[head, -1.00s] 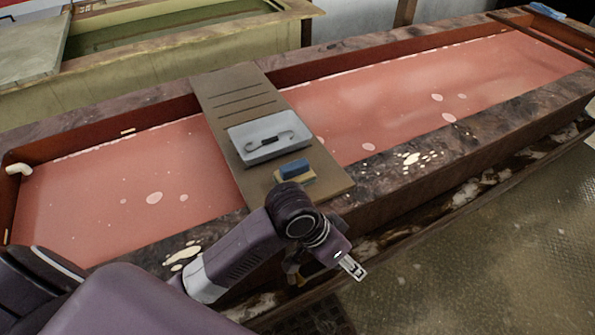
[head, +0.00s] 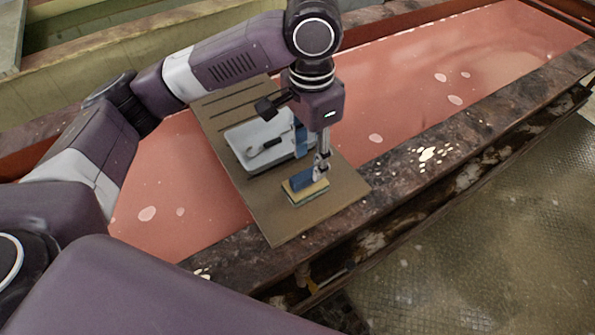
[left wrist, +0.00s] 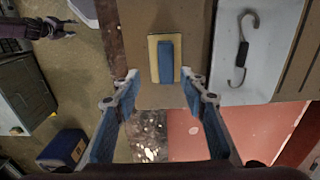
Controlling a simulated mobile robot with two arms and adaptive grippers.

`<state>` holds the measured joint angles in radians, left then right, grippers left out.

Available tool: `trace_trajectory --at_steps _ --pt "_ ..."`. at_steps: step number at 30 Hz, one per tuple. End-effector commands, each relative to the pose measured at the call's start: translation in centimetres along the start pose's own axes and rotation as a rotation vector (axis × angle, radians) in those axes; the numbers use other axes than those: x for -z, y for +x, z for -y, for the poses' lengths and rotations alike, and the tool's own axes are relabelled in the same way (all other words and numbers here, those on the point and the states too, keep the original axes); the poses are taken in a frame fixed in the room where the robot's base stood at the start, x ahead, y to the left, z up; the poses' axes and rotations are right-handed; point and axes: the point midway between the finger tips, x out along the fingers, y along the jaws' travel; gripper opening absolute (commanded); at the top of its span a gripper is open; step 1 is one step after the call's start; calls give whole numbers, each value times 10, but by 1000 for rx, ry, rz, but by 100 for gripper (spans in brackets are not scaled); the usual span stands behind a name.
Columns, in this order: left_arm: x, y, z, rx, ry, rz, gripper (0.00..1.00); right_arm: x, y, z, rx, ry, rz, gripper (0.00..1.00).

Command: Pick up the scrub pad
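The scrub pad (head: 305,190) has a blue grip on a yellow and green base. It lies on the brown board (head: 285,225) near the board's front end, and shows upright in the left wrist view (left wrist: 165,60). My left gripper (head: 321,172) points down close above the pad and partly overlaps it in the head view. In the left wrist view its two blue-padded fingers (left wrist: 160,77) are spread and empty, either side of the pad's lower end. A dark shape at the upper left of that view seems to be my right gripper (left wrist: 58,28), too small to read.
A pale tray (left wrist: 228,85) holding a dark-gripped hook (left wrist: 242,48) stands on the board beside the pad. The board spans a trough of pink liquid (head: 420,90) with a dark, stained rim (head: 400,185). Floor lies at right.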

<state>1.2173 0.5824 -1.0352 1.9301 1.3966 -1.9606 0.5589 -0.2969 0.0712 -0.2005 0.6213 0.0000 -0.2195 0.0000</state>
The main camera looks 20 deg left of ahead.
Motion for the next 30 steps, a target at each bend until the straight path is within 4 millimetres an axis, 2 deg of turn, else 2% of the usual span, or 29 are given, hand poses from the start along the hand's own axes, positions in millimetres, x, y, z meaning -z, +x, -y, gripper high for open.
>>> trace_trajectory --at_steps 2,5,14,22,30 --pt "-2 -6 4 9 -8 10 39 -1 0 -3 -3 -2 2 40" --pt "-4 -3 5 10 -13 19 39 -2 -1 -6 -6 -3 3 40" --pt "-4 30 8 10 -13 20 39 -8 -9 -10 -11 -5 11 40" --pt "-3 67 11 10 -11 18 39 -7 -16 -10 -11 -4 11 40" --pt "-2 71 11 11 -10 15 39 -6 -16 -8 -9 -3 10 40"
